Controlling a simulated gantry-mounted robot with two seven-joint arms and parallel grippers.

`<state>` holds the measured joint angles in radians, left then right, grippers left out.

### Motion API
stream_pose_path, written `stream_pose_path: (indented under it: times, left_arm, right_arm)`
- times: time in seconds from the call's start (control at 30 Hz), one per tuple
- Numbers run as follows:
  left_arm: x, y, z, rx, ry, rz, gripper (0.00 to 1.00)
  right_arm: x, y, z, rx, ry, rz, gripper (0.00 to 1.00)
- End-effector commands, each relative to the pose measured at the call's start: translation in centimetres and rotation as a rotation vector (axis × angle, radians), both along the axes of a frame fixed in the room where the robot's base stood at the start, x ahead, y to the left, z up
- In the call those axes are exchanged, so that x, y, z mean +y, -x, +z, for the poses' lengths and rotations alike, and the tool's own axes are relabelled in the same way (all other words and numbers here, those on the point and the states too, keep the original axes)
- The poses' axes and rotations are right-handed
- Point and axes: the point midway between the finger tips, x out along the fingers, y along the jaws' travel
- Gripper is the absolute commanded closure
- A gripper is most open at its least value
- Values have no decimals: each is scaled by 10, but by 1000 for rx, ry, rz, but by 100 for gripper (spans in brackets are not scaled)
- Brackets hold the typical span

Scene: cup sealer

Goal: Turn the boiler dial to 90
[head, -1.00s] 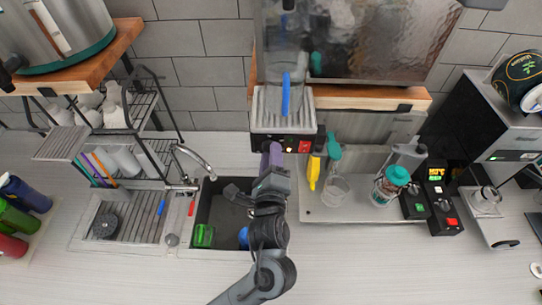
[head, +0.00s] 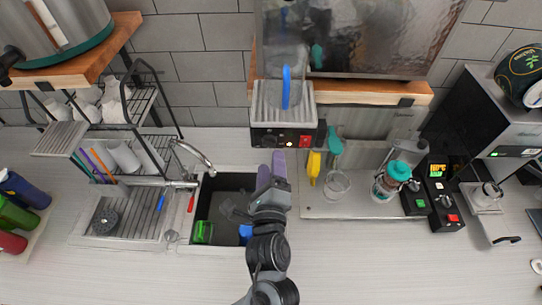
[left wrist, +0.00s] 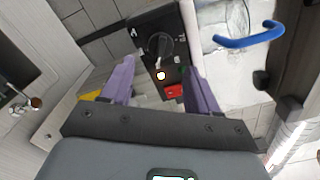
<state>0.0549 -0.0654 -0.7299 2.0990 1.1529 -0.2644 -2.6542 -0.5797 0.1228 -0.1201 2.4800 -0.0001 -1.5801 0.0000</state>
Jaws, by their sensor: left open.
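A dark control panel (head: 284,138) sits on the front of the slatted-top unit below the wooden shelf. Its round dark dial (head: 270,141) is on the left; the dial also shows in the left wrist view (left wrist: 159,46), beyond my fingers. Its number scale is too small to read. My left gripper (head: 271,164) is open and empty, its two purple fingers pointing at the panel from just below and in front of the dial. In the left wrist view, the gripper (left wrist: 158,78) has its fingers spread, with the dial beyond the gap and not gripped. My right gripper is not in view.
A red switch (head: 305,140) sits right of the dial. A clear container with a blue handle (head: 286,88) stands above the panel. A yellow tool (head: 313,167) hangs close on the right. The sink (head: 216,197) lies below my arm.

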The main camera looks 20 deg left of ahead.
Motion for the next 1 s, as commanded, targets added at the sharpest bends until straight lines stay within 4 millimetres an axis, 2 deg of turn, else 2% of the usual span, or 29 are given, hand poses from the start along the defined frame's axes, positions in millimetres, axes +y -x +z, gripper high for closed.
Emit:
stream_pose_path:
  times: [0.2, 0.4, 1.0]
  left_arm:
    - [-12, 34, -2, 1, 5, -1, 40]
    - [-19, 52, -1, 1, 1, 0, 40]
    - [-20, 58, -3, 7, 0, 0, 40]
  right_arm:
    - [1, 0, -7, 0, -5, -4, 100]
    - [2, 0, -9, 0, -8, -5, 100]
    - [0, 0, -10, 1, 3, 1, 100]
